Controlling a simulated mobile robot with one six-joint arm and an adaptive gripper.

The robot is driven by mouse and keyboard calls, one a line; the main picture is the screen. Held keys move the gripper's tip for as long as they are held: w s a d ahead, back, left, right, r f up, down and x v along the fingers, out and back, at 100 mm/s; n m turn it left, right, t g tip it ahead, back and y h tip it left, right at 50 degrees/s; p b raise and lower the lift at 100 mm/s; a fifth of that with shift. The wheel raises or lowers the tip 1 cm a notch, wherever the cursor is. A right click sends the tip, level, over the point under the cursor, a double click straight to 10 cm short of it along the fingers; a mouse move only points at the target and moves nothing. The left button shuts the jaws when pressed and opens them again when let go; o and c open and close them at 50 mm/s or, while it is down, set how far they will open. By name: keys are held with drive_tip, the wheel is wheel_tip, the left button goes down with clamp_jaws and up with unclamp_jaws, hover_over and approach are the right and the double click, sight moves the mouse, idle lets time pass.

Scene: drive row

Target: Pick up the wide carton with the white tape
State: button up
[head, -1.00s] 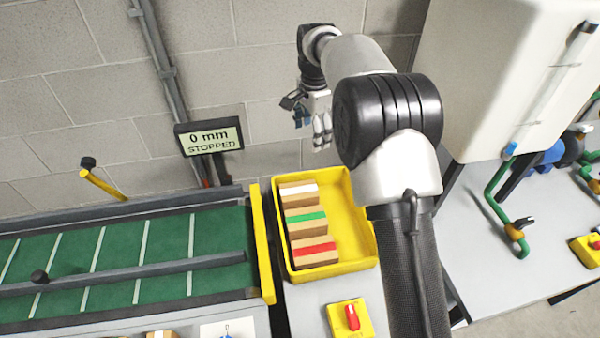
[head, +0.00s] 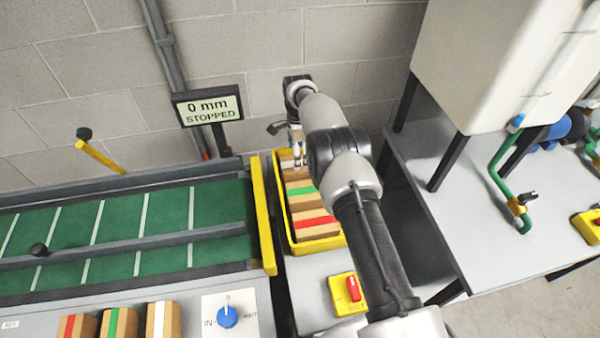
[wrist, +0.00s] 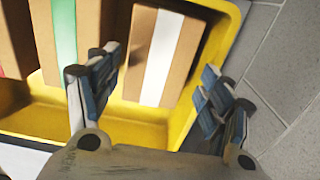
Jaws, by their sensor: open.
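The brown carton with white tape (wrist: 160,50) lies in the yellow tray, at the far end of a row of cartons. In the head view my gripper partly hides it. My gripper (wrist: 155,85) is open and empty; in the wrist view one finger shows on each side of the carton's near part. I cannot tell how far above it the fingertips are. A green-taped carton (head: 302,192) and a red-taped carton (head: 313,222) lie nearer in the tray. Another white-taped carton (head: 163,321) stands at the front, beside the control panel.
The yellow tray (head: 318,246) has raised walls close around the cartons. A green conveyor (head: 120,220) is at left, with a display reading 0 mm STOPPED (head: 208,108). A block wall (head: 260,60) stands behind. Red-taped (head: 78,326) and green-taped (head: 118,323) cartons stand at the front.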

drive_tip(key=f, duration=0.2)
drive_tip(key=f+b, duration=0.1)
drive_tip(key=f, duration=0.1)
drive_tip(key=f+b, duration=0.1)
drive_tip(key=f, duration=0.2)
drive_tip(key=shift+d, duration=0.3)
drive_tip(key=shift+r, duration=0.15)
drive_tip(key=shift+c, duration=0.5)
drive_tip(key=c, duration=0.9)
